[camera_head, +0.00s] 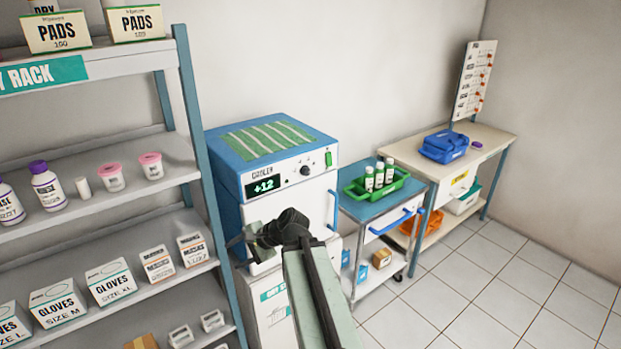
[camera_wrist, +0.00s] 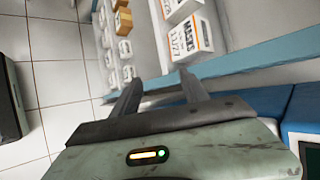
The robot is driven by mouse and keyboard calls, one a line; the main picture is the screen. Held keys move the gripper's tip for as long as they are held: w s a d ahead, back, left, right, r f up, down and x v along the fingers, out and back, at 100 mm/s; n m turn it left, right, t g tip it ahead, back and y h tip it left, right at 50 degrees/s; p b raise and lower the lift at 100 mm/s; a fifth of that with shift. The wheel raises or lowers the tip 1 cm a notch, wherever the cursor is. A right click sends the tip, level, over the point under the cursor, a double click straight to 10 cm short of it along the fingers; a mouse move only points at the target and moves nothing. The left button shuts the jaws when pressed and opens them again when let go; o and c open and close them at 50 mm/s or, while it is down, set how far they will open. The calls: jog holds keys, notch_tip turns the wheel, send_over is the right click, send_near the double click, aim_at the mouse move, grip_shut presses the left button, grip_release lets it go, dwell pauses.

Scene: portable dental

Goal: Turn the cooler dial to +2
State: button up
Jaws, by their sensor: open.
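The cooler (camera_head: 228,181) is a white and blue box with a green striped top, standing on a white cabinet. Its lit display (camera_head: 263,185) reads +12. The dark round cooler dial (camera_head: 305,171) is right of the display on the front panel, below and left of a green switch (camera_head: 328,158). My gripper (camera_head: 241,249) is open and empty in front of the cooler's lower left front, below the display and well apart from the dial. In the wrist view my gripper (camera_wrist: 158,88) points toward the rack; the dial cannot be made out there.
The supply rack (camera_head: 205,165) with boxes and bottles stands close at left; its blue post also shows in the wrist view (camera_wrist: 235,62). A cart (camera_head: 355,207) with a green bottle tray (camera_head: 392,186) stands right of the cooler. Tiled floor at right is free.

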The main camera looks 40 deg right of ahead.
jog(key=d+r+m+t+h, duration=0.1)
jog(key=d+r+m+t, duration=0.25)
jog(key=d+m, duration=0.35)
jog(key=d+r+m+t+h, duration=0.1)
jog(key=d+r+m+t, duration=0.3)
jog(key=d, duration=0.6)
jog(key=m+t+h, duration=0.3)
jog(key=m+h, duration=0.2)
jog(key=m, duration=0.4)
send_near(308, 173)
jog(key=shift+g, duration=0.25)
jog(key=w, duration=0.8)
jog(key=shift+w+d+r+b, duration=0.2)
jog(key=shift+d+b, duration=0.05)
jog(key=shift+b, duration=0.05)
grip_shut()
